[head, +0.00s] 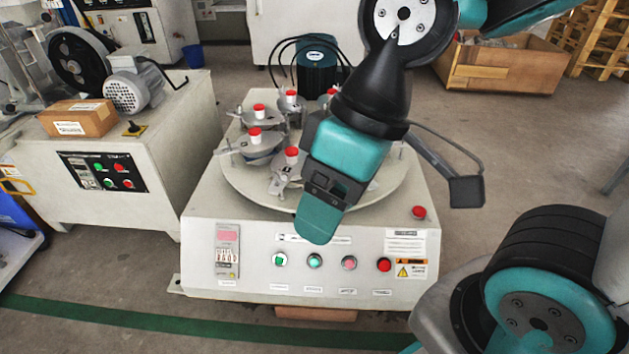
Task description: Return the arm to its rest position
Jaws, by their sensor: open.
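My gripper (320,212) hangs in front of the middle of the machine, over the front right part of its round turntable (240,190). It is open, and I see no object held in it. It is seen mostly from behind, so its fingertips are hard to make out. My black and teal arm comes down to it from the top of the view. The gripper and arm hide part of the turntable and some of its fittings.
The white tile testing machine (200,248) carries several red-capped grey holders and front buttons. A bench (60,195) with a motor (135,90) and cardboard box (75,118) stands left.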

